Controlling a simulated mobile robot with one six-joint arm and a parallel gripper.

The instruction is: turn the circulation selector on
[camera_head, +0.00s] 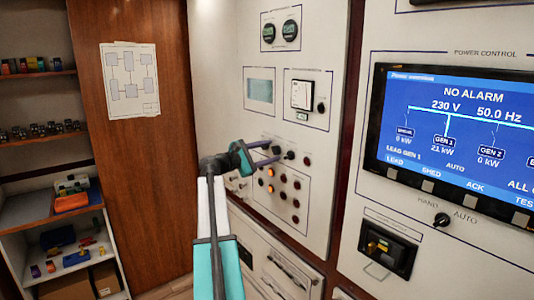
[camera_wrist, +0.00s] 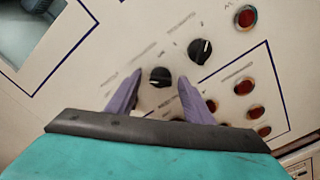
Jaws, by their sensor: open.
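Two black rotary knobs sit on the pale panel in the wrist view. One knob (camera_wrist: 161,77) lies between the fingertips of my gripper (camera_wrist: 161,84), with space showing on both sides. The other knob (camera_wrist: 201,51) is to its upper right, outside the fingers; it also shows in the head view (camera_head: 290,155). Both have a pale pointer line. The labels are too blurred to read, so I cannot tell which is the circulation selector. In the head view my gripper (camera_head: 270,153) is open at the panel, its purple fingers pointing right; contact cannot be judged.
Red indicator lamps (camera_wrist: 245,16) line the panel right of the knobs. A power control screen (camera_head: 455,140) and a hand/auto knob (camera_head: 441,219) are on the right panel. Shelves (camera_head: 40,130) with small items stand at the left, beside a wooden door panel (camera_head: 150,200).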

